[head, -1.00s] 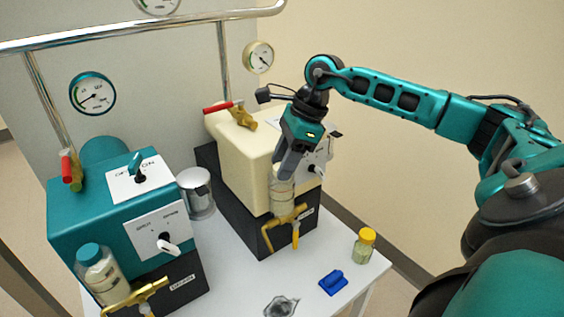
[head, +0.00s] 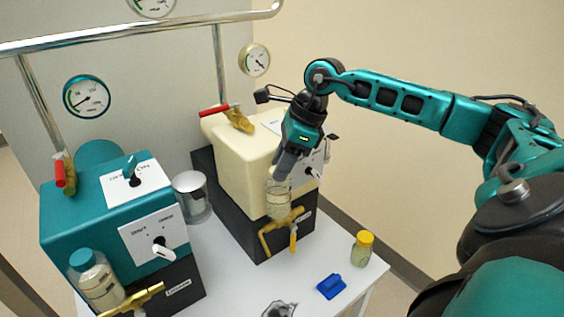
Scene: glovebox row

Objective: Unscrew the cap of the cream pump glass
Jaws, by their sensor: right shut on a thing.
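The cream pump (head: 243,160) stands on the table with its glass (head: 279,204) on its front, above a brass valve. The glass is clear with a pale content. My right gripper (head: 279,172) reaches down from above, shut at the top of this glass. The cap is hidden between its fingers, so its thread cannot be seen. The glass is upright. My left gripper is not in view.
A teal pump (head: 75,215) with a teal-capped glass (head: 97,280) stands at the left. A metal canister (head: 192,197) stands between the pumps. A yellow-capped jar (head: 362,248) and a blue object (head: 331,287) are on the white table (head: 235,275) at the front right.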

